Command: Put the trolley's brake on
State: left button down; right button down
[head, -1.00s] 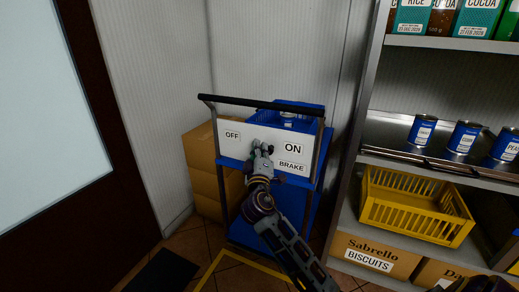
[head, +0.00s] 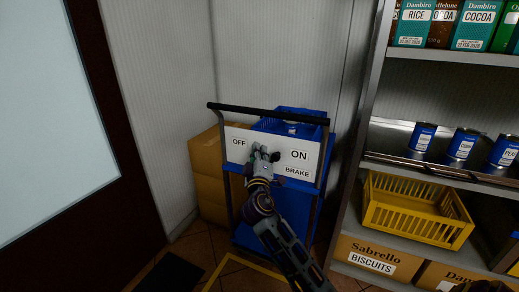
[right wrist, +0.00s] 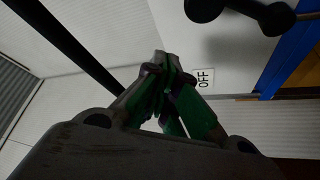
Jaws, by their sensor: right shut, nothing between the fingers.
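The trolley (head: 324,145) stands in the corner, with blue decks, a black push handle and a white panel (head: 277,143) marked OFF on the left and ON and BRAKE on the right. My right gripper (head: 262,152) is in front of the panel between OFF and ON, shut and empty. In the right wrist view its green-padded fingers (right wrist: 172,75) are together beside the OFF label (right wrist: 205,77). A dark lever with a rounded knob (right wrist: 205,8) shows there, apart from the fingers, its knob pointing towards the panel's top. In the head view my gripper mostly hides it. My left gripper is out of view.
Cardboard boxes (head: 207,165) stand left of and behind the trolley. A shelf unit at the right holds cans (head: 462,143), a yellow crate (head: 416,212) and biscuit boxes (head: 375,257). A blue crate (head: 290,127) sits on the trolley. A dark-framed door is at the left.

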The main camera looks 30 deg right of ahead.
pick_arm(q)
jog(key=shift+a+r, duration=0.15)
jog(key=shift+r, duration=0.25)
pick_arm(e)
jog(key=v, duration=0.8)
jog(key=shift+a+f, duration=0.35)
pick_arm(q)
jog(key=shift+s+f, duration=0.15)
pick_arm(e)
jog(key=shift+d, duration=0.1)
